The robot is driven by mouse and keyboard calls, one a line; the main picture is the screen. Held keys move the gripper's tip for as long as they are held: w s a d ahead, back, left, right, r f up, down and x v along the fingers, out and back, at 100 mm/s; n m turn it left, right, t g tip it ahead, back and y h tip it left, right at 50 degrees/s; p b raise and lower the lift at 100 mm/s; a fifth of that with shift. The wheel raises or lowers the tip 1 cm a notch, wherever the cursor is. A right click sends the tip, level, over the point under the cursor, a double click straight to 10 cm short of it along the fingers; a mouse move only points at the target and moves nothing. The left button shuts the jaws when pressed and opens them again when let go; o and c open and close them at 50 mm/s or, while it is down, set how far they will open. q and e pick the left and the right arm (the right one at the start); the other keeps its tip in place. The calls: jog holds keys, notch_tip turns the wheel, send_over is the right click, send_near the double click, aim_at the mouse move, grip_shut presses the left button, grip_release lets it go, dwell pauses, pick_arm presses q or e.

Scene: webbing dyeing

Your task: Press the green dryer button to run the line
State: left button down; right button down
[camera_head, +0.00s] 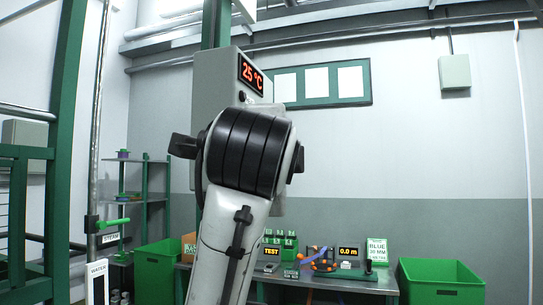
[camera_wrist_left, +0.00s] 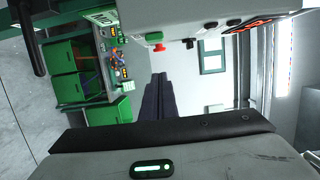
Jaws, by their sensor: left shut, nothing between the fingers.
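The grey dryer control box (camera_head: 215,75) with a red "25 °C" display (camera_head: 251,75) stands behind my raised left arm in the head view. The arm hides its lower part and buttons. In the left wrist view the box (camera_wrist_left: 120,15) fills the top, seen turned sideways. My left gripper (camera_wrist_left: 160,78) shows there as dark fingers, shut and empty. The fingertips appear below the buttons in the picture, apart from them. The left gripper is hidden in the head view. My right gripper is not in view.
A workbench (camera_head: 340,280) with small bottles, a "TEST" display and a "0.0 m" display stands behind. Green bins (camera_head: 440,282) flank it. A green frame (camera_head: 62,150) and a pipe with a green-handled valve (camera_head: 113,223) stand at the left.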

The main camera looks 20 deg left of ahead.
pick_arm(q)
jog(key=w+a+p, duration=0.1)
jog(key=w+a, duration=0.3)
jog(key=a, duration=0.1)
jog(key=shift+w+p, duration=0.3)
jog(key=shift+p, duration=0.05)
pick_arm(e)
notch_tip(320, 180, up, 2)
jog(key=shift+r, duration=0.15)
